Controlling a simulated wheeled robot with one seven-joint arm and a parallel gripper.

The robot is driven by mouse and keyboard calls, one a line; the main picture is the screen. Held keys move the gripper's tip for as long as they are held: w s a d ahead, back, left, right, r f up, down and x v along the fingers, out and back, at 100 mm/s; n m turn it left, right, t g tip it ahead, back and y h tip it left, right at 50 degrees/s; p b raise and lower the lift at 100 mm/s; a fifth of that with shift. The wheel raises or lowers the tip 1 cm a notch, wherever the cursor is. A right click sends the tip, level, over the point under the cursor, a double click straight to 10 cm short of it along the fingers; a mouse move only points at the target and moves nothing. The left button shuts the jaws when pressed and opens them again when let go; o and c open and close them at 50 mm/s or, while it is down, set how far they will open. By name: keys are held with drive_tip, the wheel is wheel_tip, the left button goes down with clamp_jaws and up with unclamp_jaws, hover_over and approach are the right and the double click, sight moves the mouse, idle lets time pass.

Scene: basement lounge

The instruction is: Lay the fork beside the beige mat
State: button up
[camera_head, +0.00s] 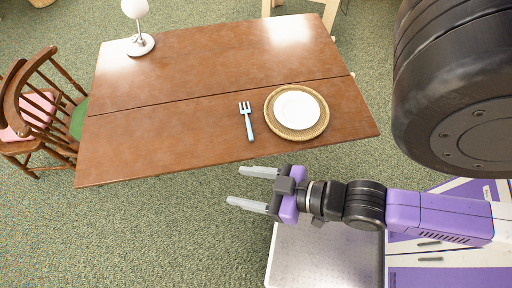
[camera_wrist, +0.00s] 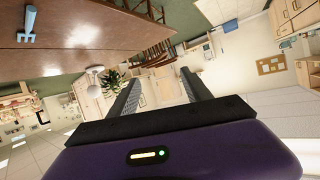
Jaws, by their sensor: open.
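A light blue fork (camera_head: 246,120) lies on the brown wooden table, left of a round woven beige mat (camera_head: 324,112). There is a small gap between fork and mat. A white plate (camera_head: 297,109) rests on the mat. My gripper (camera_head: 236,187) is open and empty, off the table's front edge and nearer to me than the fork. In the wrist view the fork (camera_wrist: 29,27) shows at the upper left, away from my gripper (camera_wrist: 160,92). The mat does not show in the wrist view.
The table (camera_head: 160,122) has wide clear room left of the fork. A white lamp (camera_head: 139,42) stands at its far left corner. Wooden chairs (camera_head: 38,110) stand at the left. A pale perforated surface (camera_head: 325,262) lies below my arm.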

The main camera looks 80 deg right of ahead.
wheel_tip(320, 180, up, 6)
drive_tip(key=s+n+t+y, duration=0.1)
drive_tip(key=s+n, duration=0.1)
drive_tip(key=shift+s+a, duration=0.2)
drive_tip(key=shift+f, duration=0.15)
wheel_tip(320, 180, down, 3)
drive_tip(key=b, duration=0.3)
idle(0.5)
